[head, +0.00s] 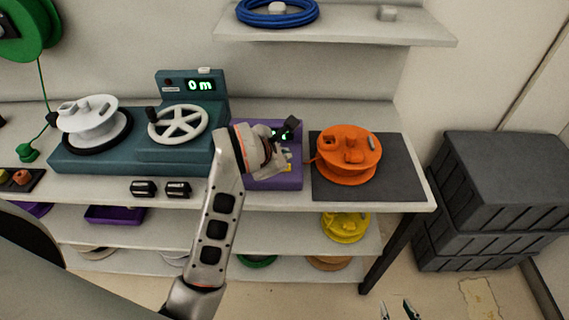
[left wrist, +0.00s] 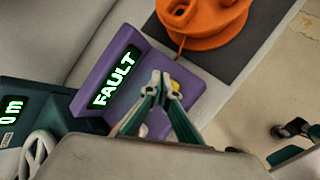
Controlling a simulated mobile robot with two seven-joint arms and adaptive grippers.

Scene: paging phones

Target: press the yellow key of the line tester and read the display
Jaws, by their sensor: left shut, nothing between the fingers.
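The purple line tester (head: 262,183) sits on the bench, left of the orange reel. In the left wrist view the tester (left wrist: 155,58) has a lit display (left wrist: 115,77) that reads FAULT in green. Its yellow key (left wrist: 176,86) shows partly behind the fingertips; a bit of the key (head: 287,168) shows in the head view. My left gripper (left wrist: 165,88) is shut and empty, its tips over or at the key; I cannot tell whether they touch it. In the head view my left gripper (head: 290,129) hides most of the display. My right gripper (head: 397,308) is open at the bottom edge, away from the bench.
An orange reel (head: 346,167) stands on a dark mat (head: 400,185) right of the tester. A teal winder (head: 85,158) with a white handwheel (head: 178,125) and a 0 m display is on the left. Dark crates (head: 505,190) stand on the floor at right.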

